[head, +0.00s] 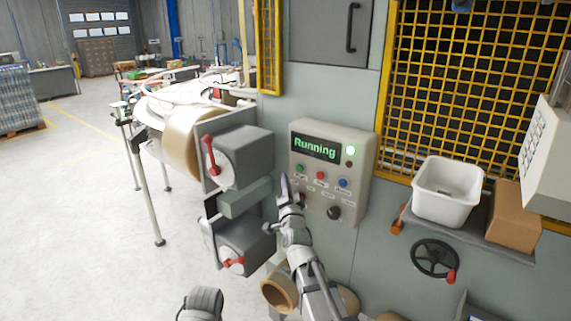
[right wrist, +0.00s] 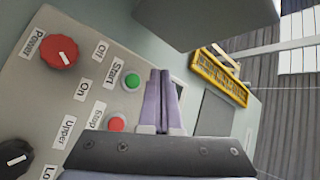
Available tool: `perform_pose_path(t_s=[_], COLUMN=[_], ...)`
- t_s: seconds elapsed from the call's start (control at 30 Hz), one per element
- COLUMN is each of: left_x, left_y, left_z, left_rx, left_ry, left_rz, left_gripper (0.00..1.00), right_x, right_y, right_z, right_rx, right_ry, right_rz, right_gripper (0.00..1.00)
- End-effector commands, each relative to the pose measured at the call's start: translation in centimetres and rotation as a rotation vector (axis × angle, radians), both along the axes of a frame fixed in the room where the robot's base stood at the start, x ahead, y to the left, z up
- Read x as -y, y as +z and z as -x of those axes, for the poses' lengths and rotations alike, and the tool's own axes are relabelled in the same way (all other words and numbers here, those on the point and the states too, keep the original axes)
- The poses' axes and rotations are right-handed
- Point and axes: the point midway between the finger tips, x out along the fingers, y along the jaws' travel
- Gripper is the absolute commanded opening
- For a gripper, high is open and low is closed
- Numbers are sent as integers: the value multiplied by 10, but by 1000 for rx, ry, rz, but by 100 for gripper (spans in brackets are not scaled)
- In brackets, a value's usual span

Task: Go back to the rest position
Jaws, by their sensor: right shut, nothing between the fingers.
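My right gripper (head: 286,185) is shut and empty, its fingers in front of the lower left of the control panel (head: 310,132). Its closed fingers show in the right wrist view (right wrist: 161,100), beside the green Start button (right wrist: 131,82) and the red Stop button (right wrist: 117,124). I cannot tell whether they touch the panel. My left gripper is not in view.
Left of the panel are grey tape heads (head: 246,152) with red handles. To the right are a shelf with a white bin (head: 446,192) and a cardboard box (head: 514,215), above a black handwheel (head: 435,259). A tape roll (head: 279,291) lies below. Open floor extends left.

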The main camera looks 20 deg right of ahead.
Motion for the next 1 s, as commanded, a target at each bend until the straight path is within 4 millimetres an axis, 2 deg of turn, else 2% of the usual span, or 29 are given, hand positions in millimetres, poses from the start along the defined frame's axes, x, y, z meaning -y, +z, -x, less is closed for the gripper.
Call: perform_pose_path(t_s=[0.07, 0.17, 0.27, 0.37, 0.47, 0.5, 0.57, 0.7, 0.8, 0.9, 1.0], left_x=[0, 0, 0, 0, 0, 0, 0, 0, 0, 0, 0], left_y=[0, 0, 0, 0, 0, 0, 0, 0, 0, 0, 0], left_z=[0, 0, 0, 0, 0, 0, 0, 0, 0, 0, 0], left_rx=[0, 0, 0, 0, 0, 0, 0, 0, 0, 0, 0], left_ry=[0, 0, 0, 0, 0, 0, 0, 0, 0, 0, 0], left_rz=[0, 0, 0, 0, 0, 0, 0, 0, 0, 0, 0], left_gripper=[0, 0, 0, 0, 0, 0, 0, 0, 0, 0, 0], right_x=[-1, -14, -48, -93, -132, -145, -160, -179, -180, -174, -168], right_y=[-1, -11, -40, -85, -134, -153, -179, -230, -253, -265, -269], right_z=[0, 1, 6, 23, 54, 70, 97, 171, 225, 272, 307], right_rx=[-3, -54, -191, -395, -608, -691, -815, -1097, -1282, -1438, -1556], right_ry=[2, 30, 105, 217, 339, 388, 462, 632, 743, 836, 904], right_rz=[2, 30, 112, 244, 396, 459, 554, 772, 912, 1020, 1097], right_gripper=[0, 0, 0, 0, 0, 0, 0, 0, 0, 0, 0])
